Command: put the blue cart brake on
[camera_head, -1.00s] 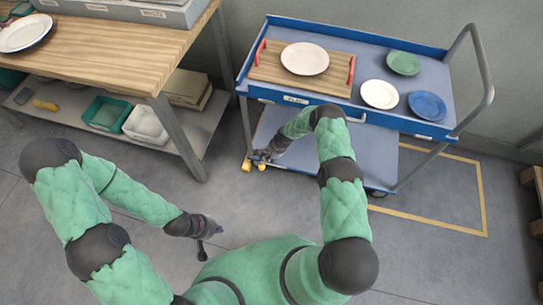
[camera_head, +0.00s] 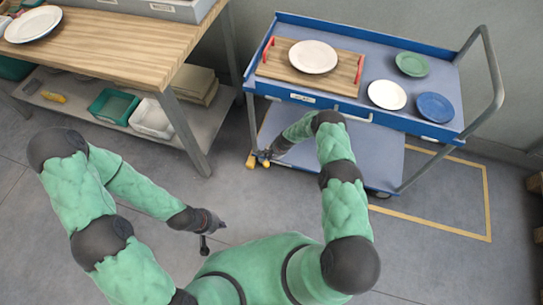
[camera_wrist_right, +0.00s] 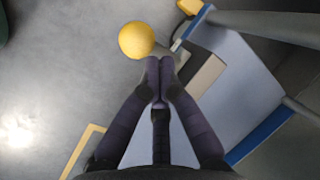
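The blue cart (camera_head: 300,97) stands against the wall with its handle at the right. Low at its near left corner is a yellow brake pedal (camera_head: 251,161), with another yellow piece close to it. The right wrist view shows a yellow ball-like end (camera_wrist_right: 137,40) and a second yellow part (camera_wrist_right: 189,6) near the cart's leg. My right gripper (camera_head: 265,157) is down at this corner; in its wrist view the fingertips (camera_wrist_right: 160,66) are together and empty, just beside the yellow ball-like end. Contact cannot be told. My left gripper (camera_head: 214,235) hangs away from the cart, fingers apart and empty.
A wooden workbench (camera_head: 120,52) with a lower shelf stands at the left. Plates and a wooden tray (camera_head: 285,67) sit on the cart top. A yellow floor outline (camera_head: 488,200) runs under and right of the cart. The floor between bench and cart is clear.

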